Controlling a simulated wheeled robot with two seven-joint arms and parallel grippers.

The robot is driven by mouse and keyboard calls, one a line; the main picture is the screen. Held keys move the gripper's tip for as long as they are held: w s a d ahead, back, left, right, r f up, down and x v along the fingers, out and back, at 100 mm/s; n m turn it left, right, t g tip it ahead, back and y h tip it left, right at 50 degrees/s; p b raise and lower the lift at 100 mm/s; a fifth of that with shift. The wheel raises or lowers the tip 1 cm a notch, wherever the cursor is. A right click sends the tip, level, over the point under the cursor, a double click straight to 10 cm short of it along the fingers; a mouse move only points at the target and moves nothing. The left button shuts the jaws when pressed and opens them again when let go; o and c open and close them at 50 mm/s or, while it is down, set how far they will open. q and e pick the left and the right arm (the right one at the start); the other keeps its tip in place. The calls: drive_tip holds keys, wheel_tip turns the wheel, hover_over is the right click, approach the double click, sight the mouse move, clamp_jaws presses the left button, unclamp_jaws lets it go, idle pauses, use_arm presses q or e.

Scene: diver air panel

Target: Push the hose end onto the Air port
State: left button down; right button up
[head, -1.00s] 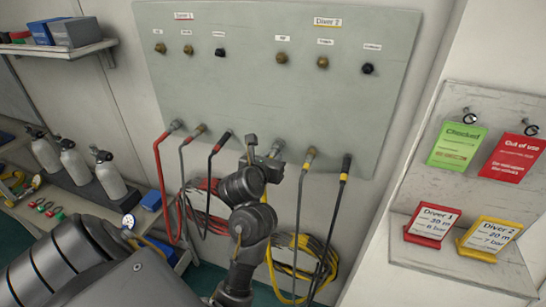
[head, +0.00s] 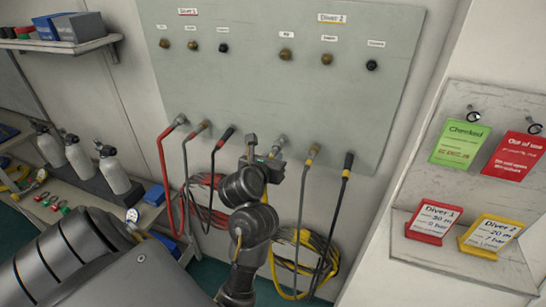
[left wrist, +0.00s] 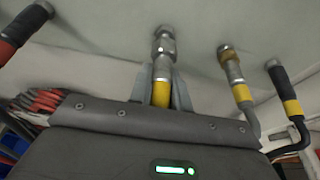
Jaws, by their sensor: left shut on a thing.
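My left gripper (head: 264,153) is at the lower edge of the grey panel (head: 250,90). In the left wrist view, its fingers (left wrist: 163,95) are shut around the yellow band of a hose. The metal hose end (left wrist: 163,45) sticks out beyond the fingers toward the panel; it also shows in the head view (head: 279,143), in the row of parked hose ends. I cannot tell whether it is still seated there. The panel's upper row has a brass port under the Diver 2 side's first label (head: 284,54) and one under Diver 1's first label (head: 164,42); both are bare. My right gripper is out of view.
A yellow-banded hose (head: 313,151) and a black-ended hose (head: 348,160) hang close right of the gripper. Red (head: 180,119), grey and black hoses hang to its left. Coiled hoses hang below. A tag shelf (head: 450,262) stands at the right. The panel's middle is clear.

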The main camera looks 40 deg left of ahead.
use_arm(q)
drive_tip(key=shift+s+d, duration=0.3)
drive_tip(key=shift+s, duration=0.4)
drive_tip(key=shift+p+v, duration=0.7)
drive_tip(key=shift+v, duration=0.05)
drive_tip(key=shift+s+d+p, duration=0.1)
drive_tip(key=shift+s+p, duration=0.45)
drive_tip(key=shift+p, duration=0.15)
drive_tip(key=shift+s+d+f, duration=0.15)
drive_tip(key=shift+s+d, duration=0.05)
drive_tip(key=shift+s, duration=0.25)
drive_tip(key=shift+w+f, duration=0.1)
